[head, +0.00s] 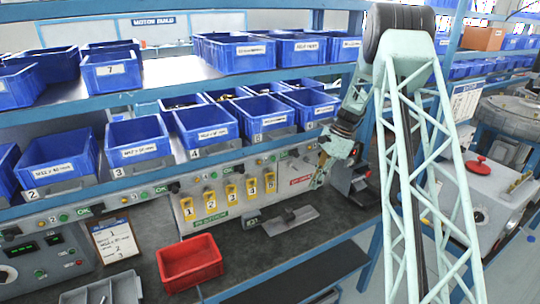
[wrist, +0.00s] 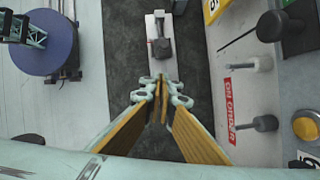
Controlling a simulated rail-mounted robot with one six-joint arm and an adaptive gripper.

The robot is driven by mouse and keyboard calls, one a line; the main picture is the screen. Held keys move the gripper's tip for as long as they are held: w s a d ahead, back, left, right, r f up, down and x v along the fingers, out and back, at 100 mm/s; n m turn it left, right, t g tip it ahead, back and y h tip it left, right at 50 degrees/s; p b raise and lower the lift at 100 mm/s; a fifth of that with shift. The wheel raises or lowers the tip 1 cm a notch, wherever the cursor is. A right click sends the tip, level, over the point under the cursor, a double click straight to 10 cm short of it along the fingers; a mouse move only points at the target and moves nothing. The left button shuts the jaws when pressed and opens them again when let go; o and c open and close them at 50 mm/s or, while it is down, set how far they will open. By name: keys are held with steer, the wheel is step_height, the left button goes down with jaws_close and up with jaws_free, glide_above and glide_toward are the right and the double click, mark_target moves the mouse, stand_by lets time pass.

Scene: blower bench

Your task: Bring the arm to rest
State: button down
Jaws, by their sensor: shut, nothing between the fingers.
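My arm is pale green lattice, with its elbow raised high on the right of the head view. My gripper (head: 319,181) hangs at the arm's end in front of the bench's upright panel, by the red-lettered sign. In the wrist view my gripper (wrist: 161,88) has its two orange-padded fingers converging at the tips, with nothing seen between them. It is shut and empty, over the dark bench top. The exact height of the tips above the bench is hard to tell.
A grey plate with a dark block (head: 290,220) lies on the bench near my gripper; it also shows in the wrist view (wrist: 160,45). A red bin (head: 190,262) stands at the front. Blue bins (head: 207,128) fill the shelves above. Yellow numbered tags (head: 231,193) line the panel.

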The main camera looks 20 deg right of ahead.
steer(key=s+a+r+n+h, duration=0.15)
steer(key=s+a+r, duration=0.3)
steer(key=r, duration=0.45)
steer(key=s+a+r+n, duration=0.35)
steer(key=a+r, duration=0.25)
steer(key=r, duration=0.4)
steer(key=s+a+r+n+t+h+b, duration=0.1)
steer(key=s+a+r+n, duration=0.1)
steer(key=s+a+r, duration=0.4)
steer(key=s+a+r+n, duration=0.2)
steer(key=s+a+r, duration=0.2)
steer(key=s+r, duration=0.3)
steer(key=s+a+r+n+t+h, duration=0.1)
steer(key=s+a+r+n, duration=0.15)
steer(key=s, duration=0.65)
steer(key=s+a+r+n, duration=0.2)
steer(key=s+a+n, duration=0.1)
steer(key=s, duration=0.6)
steer(key=s+a+f+n+t, duration=0.1)
steer(key=s+n, duration=0.1)
steer(key=s, duration=0.6)
steer(key=s+a+f+n+b, duration=0.1)
steer(key=s+n, duration=0.1)
steer(key=s, duration=0.6)
steer(key=shift+s+f+t+h, duration=0.3)
steer(key=shift+s+t+h, duration=0.05)
steer(key=shift+t+h, duration=0.1)
steer(key=shift+a, duration=0.1)
stand_by(0.9)
